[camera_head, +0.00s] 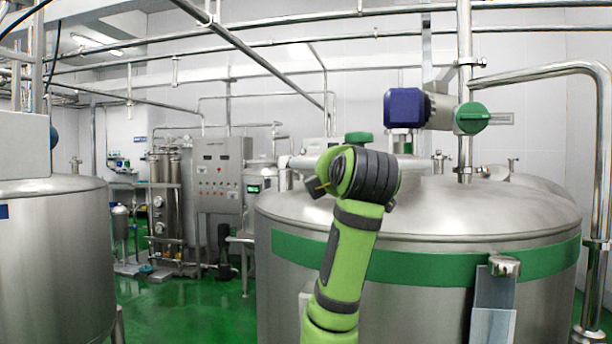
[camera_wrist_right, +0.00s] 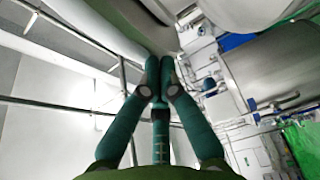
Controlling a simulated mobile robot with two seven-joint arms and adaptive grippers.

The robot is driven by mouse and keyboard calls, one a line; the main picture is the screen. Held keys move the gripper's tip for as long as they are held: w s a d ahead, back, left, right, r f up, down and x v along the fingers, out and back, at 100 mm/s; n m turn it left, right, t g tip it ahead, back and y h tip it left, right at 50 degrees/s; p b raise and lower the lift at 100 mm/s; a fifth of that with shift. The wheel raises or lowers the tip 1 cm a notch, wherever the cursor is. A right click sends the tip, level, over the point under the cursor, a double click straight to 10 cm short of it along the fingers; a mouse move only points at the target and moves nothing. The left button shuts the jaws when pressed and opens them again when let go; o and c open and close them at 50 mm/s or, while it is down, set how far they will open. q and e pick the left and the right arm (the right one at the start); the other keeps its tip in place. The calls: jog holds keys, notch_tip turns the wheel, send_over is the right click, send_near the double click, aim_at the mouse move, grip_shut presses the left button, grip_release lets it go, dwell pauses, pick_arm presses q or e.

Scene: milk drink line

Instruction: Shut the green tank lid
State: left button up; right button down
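The steel tank with the green band (camera_head: 420,267) fills the right of the head view. A small green part (camera_head: 359,138) shows on its top behind my arm, and pale metal shows beside it. My arm hides much of this area, so I cannot tell how the lid stands. My right arm rises in front of the tank, and its gripper is hidden there. In the right wrist view the teal fingers of my right gripper (camera_wrist_right: 160,72) meet at their tips, with nothing seen between them. My left gripper is in neither view.
A blue motor (camera_head: 404,108), a green-capped valve (camera_head: 472,118) and steel pipes stand over the tank top. Another steel tank (camera_head: 50,260) stands at the left. A control panel (camera_head: 220,175) is behind. Green floor (camera_head: 180,310) lies open between the tanks.

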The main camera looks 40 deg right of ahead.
jog(key=d, duration=0.3)
jog(key=s+d, duration=0.1)
jog(key=d, duration=0.1)
jog(key=shift+d+f, duration=0.15)
jog(key=shift+d, duration=0.05)
jog(key=shift+s+d, duration=0.1)
jog(key=shift+d, duration=0.25)
jog(key=shift+s+d, duration=0.1)
jog(key=shift+s, duration=0.05)
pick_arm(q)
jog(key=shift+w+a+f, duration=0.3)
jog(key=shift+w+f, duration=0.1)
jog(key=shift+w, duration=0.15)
pick_arm(e)
jog(key=shift+s+r, duration=0.1)
jog(key=shift+r, duration=0.1)
